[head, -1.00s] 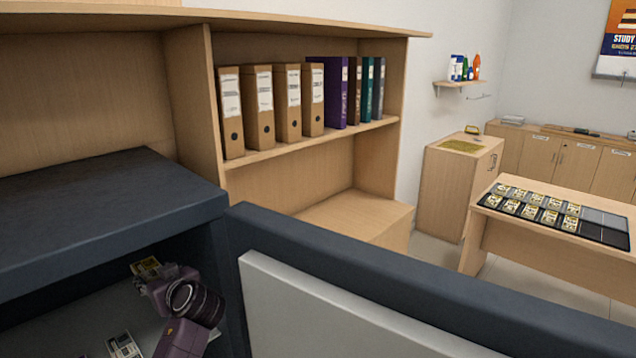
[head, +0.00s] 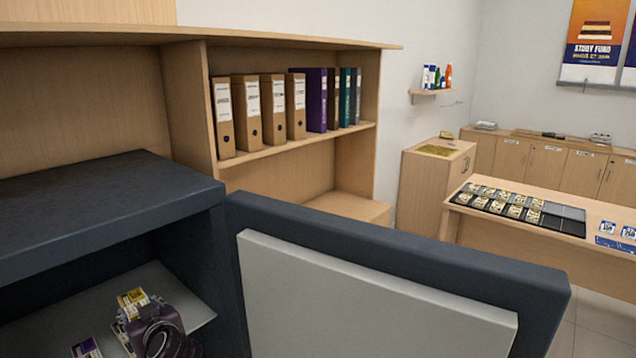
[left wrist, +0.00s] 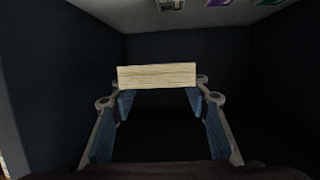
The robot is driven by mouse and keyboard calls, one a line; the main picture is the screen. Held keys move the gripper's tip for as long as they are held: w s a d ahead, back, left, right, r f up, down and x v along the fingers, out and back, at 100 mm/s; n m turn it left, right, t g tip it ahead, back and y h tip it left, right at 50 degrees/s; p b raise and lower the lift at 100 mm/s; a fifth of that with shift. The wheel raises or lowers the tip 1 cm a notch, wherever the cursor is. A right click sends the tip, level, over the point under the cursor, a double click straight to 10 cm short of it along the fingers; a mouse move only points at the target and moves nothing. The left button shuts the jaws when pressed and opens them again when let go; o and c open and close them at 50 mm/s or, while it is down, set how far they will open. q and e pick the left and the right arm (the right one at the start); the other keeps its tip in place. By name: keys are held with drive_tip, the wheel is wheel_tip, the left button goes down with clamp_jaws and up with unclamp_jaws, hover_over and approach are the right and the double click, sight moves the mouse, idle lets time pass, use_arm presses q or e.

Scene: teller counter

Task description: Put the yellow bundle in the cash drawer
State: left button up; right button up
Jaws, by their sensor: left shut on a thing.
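My left gripper (head: 146,310) is low at the left of the head view, inside a dark open safe. It is shut on a yellow bundle (head: 132,297), which shows at its tip above the grey shelf. In the left wrist view the bundle's pale edge (left wrist: 157,75) lies across between the two blue-padded fingertips. A black tray with compartments (head: 566,211), perhaps the cash drawer, lies on the wooden desk at the right, with several yellowish bundles in it. My right gripper is not in view.
A purple bundle (head: 86,348) lies on the safe's grey shelf (head: 198,312), near the gripper. The safe's thick open door (head: 375,300) stands between the gripper and the desk (head: 540,250). Blue-and-white packets (head: 607,228) lie at the desk's right. A bookshelf (head: 190,100) stands behind.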

use_arm(q)
drive_tip(key=s+d+f+m+t+h, duration=0.4)
drive_tip(key=s+d+f+m+h, duration=0.45)
drive_tip(key=s+d+h, duration=0.2)
drive_tip(key=s+d+r+m+g+h, duration=0.6)
drive_tip(key=s+d+r+m+h, duration=0.5)
drive_tip(key=s, duration=0.5)
wheel_tip(320, 180, up, 2)
drive_tip(key=shift+d+r+h, duration=0.25)
drive_tip(key=shift+d+h, duration=0.1)
drive_tip(key=shift+d, duration=0.05)
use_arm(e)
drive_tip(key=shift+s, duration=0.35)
use_arm(q)
drive_tip(key=shift+r, duration=0.1)
